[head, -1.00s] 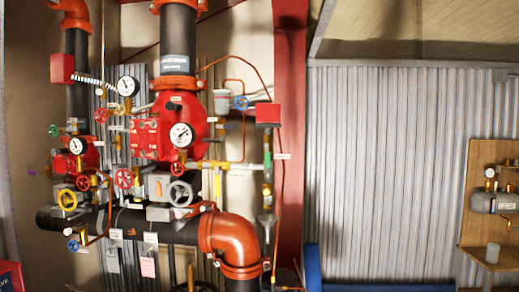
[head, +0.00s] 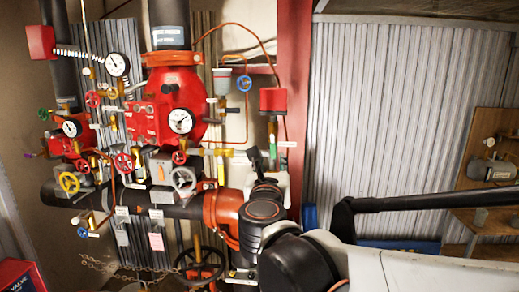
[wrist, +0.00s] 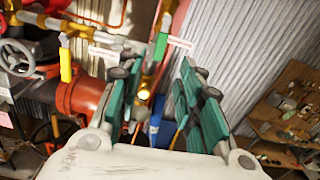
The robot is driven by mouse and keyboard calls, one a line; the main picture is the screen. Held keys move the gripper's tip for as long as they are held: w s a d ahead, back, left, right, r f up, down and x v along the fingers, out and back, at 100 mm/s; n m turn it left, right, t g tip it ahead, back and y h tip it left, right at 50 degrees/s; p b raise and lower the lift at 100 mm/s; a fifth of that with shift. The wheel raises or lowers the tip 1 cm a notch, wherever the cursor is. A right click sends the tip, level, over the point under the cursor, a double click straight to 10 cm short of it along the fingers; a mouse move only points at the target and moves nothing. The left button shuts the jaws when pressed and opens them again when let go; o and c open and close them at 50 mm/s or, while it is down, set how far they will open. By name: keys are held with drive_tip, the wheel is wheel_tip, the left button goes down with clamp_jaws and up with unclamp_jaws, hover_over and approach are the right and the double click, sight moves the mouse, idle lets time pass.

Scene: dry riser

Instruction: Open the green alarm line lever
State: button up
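The green lever (head: 272,131) hangs upright on the thin pipe below a small red box in the head view. In the wrist view the green lever (wrist: 160,47) lies just beyond my fingertips, roughly between them, with a white tag beside it. My gripper (wrist: 158,72) is open, its two teal-padded fingers wide apart with nothing held. I cannot tell whether a finger touches the pipe.
A yellow lever (wrist: 66,65) hangs left of the green one. A grey handwheel (head: 183,181) and a big red valve body (head: 165,105) are further left. A red post (head: 294,110) stands right of the pipe. A wooden board (head: 490,160) is far right.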

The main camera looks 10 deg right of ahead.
sight(273, 152)
drive_tip(key=p+x, duration=0.1)
drive_tip(key=x, duration=1)
drive_tip(key=shift+w, duration=0.15)
clamp_jaws()
